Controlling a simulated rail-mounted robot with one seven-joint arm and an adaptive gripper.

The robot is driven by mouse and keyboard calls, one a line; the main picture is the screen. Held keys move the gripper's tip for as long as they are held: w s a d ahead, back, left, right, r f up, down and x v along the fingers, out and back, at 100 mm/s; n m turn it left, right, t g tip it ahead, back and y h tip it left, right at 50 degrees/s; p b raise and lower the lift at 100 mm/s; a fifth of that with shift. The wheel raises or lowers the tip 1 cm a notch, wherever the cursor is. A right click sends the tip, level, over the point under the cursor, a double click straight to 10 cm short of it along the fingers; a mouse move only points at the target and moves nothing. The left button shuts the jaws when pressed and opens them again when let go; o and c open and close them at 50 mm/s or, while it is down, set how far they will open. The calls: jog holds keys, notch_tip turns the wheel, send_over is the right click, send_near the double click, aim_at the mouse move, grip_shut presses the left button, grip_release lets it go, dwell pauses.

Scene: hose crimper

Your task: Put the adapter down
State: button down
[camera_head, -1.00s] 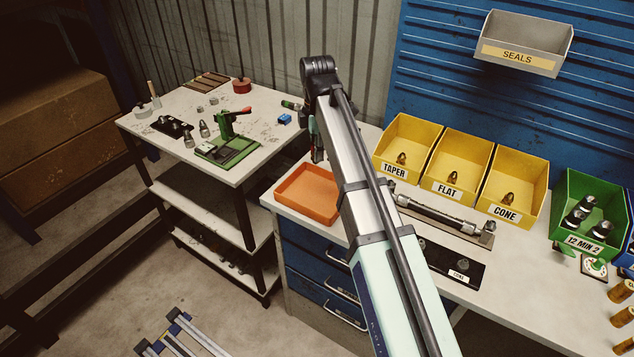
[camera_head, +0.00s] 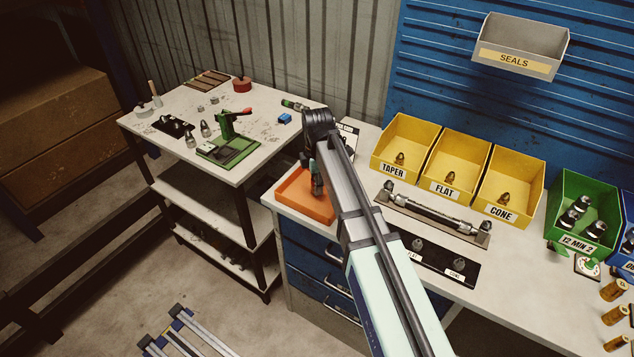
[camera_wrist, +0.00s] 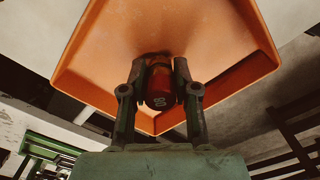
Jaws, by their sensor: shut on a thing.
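My gripper (camera_wrist: 160,85) is shut on the adapter (camera_wrist: 160,88), a small reddish-brown round piece with a pale mark on its end in the wrist view. In the wrist view the orange tray (camera_wrist: 100,60) fills the background around the held piece. In the head view my gripper (camera_head: 317,185) is over the orange tray (camera_head: 296,200) at the left end of the blue-drawer bench. The adapter is not distinguishable in the head view. I cannot tell whether it touches the tray floor.
Yellow bins (camera_head: 401,147) labelled TAPER, FLAT and CONE stand to the right, with a hose assembly (camera_head: 432,212) and a black plate (camera_head: 440,262) before them. A green bin (camera_head: 580,215) stands farther right. A second table (camera_head: 170,170) with a green press (camera_head: 229,145) is at left.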

jog(key=shift+f, duration=0.2)
jog(key=c, duration=0.9)
grip_release()
jog(key=shift+o, duration=0.2)
jog(key=shift+r, duration=0.1)
notch_tip(320, 180, up, 12)
jog(key=shift+r+b, duration=0.1)
jog(key=shift+b, duration=1.1)
